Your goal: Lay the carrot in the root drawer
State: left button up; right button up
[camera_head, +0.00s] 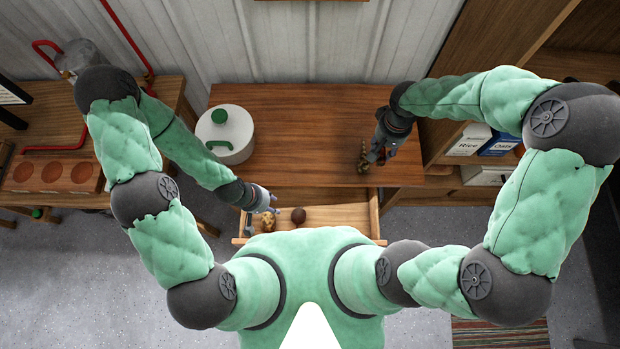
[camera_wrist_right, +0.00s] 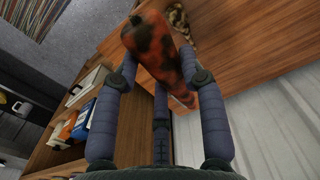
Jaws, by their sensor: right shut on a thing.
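The carrot (camera_wrist_right: 155,52), orange with dark mottling, is between the fingers of my right gripper (camera_wrist_right: 158,85), which is shut on it. In the head view my right gripper (camera_head: 378,154) is over the right end of the wooden counter; I cannot make out the carrot there. The root drawer (camera_head: 340,217) is pulled out below the counter's front edge. A tan root (camera_head: 267,221) and a dark round root (camera_head: 298,215) lie in its left part. My left gripper (camera_head: 270,207) is at the drawer's left side, close to the tan root; its finger opening is unclear.
A white lidded pot (camera_head: 225,134) with a green knob stands on the counter's (camera_head: 310,125) left. A brown patterned item (camera_head: 363,158) lies beside my right gripper. Shelves with boxes (camera_head: 470,141) stand at right. The drawer's right part is clear.

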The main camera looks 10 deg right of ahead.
aim_at(327, 208)
jog(key=k, duration=1)
